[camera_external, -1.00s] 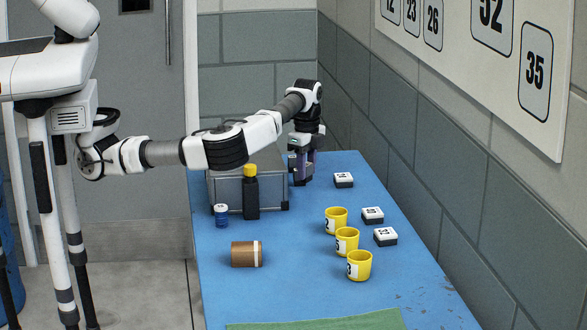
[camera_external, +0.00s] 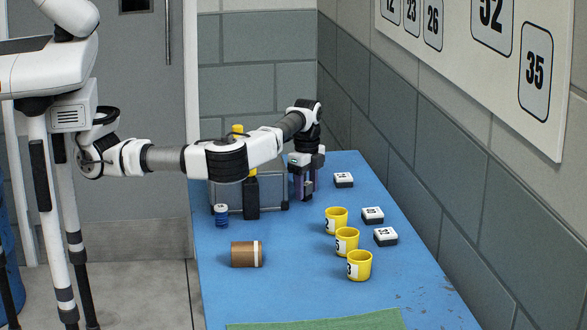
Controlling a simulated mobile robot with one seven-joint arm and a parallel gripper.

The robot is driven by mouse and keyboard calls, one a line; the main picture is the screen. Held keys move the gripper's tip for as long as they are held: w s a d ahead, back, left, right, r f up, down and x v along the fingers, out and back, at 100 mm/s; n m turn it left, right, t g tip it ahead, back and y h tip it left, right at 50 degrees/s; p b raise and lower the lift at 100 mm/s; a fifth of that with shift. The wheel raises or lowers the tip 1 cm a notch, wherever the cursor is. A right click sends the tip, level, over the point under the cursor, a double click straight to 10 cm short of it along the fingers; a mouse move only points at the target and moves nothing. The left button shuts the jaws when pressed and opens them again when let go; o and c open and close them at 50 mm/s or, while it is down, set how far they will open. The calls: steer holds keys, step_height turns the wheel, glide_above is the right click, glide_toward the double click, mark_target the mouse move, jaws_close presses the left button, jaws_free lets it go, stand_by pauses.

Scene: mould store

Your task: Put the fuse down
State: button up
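My gripper (camera_external: 303,188) points down over the far part of the blue table, beside the right end of the grey case (camera_external: 275,192). Its fingers are small and dark in this view. I cannot tell whether they are apart or shut on something. I cannot make out a fuse for certain, in the gripper or on the table. A brown cylinder with a pale band (camera_external: 244,255) lies on its side on the table, well apart from the gripper.
A dark bottle (camera_external: 251,199) and a small blue can (camera_external: 221,216) stand before the case. Three yellow cups (camera_external: 347,241) and three black-and-white numbered blocks (camera_external: 373,215) stand on the right. A green mat (camera_external: 320,322) lies at the near edge. My forearm partly hides the case and bottle.

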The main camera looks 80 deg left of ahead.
mark_target(307, 183)
steer(key=shift+o, duration=0.2)
steer(key=shift+r, duration=0.15)
step_height(307, 183, up, 12)
steer(key=shift+b, duration=0.45)
